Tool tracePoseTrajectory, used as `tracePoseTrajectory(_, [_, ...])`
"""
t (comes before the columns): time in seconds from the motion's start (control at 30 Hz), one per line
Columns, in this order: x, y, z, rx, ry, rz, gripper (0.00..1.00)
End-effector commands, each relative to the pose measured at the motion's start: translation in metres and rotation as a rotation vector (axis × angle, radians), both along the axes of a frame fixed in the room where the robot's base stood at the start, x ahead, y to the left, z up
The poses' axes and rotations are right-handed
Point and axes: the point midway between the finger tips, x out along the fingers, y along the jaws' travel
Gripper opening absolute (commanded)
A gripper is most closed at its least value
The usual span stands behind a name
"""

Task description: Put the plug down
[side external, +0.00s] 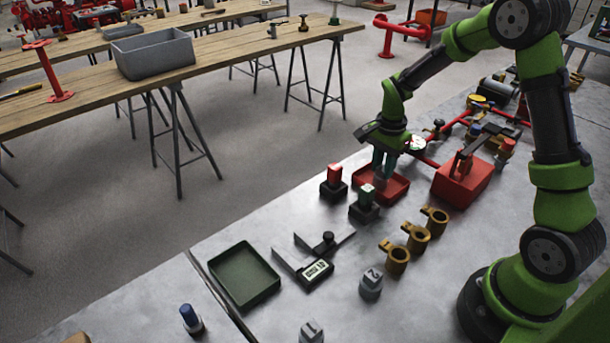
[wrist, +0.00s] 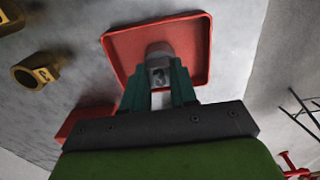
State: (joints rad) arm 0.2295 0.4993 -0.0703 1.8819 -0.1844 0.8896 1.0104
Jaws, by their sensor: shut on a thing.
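My gripper (side external: 384,165) is low over the red tray (side external: 404,193) in the side view. In the wrist view its teal fingers (wrist: 160,98) are shut on a grey plug (wrist: 159,54) marked 3. The plug is over or inside the red tray, whose rim (wrist: 107,45) surrounds it in the wrist view. I cannot tell whether the plug touches the tray floor. Two more grey plugs, one marked 2 (side external: 371,284) and one marked 1 (side external: 312,332), stand upright on the metal table.
Several brass rings (side external: 417,238) stand right of the caliper (side external: 318,270). A red toolbox (side external: 462,183) is just right. A green tray (side external: 243,275) lies at left.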

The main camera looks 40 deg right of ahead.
Motion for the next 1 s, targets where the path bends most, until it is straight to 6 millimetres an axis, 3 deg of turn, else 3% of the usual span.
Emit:
tracePoseTrajectory(0.1, [0.000,0.000,-0.003,0.000,-0.001,0.000,0.00])
tracePoseTrajectory(0.13, [0.000,0.000,-0.003,0.000,-0.001,0.000,0.30])
tracePoseTrajectory(0.3, [0.000,0.000,-0.003,0.000,0.000,0.000,0.53])
tracePoseTrajectory(0.67, [0.001,0.000,0.005,-0.001,-0.002,0.001,0.53])
tracePoseTrajectory(1.0, [0.001,0.000,0.072,-0.003,-0.006,0.001,0.53])
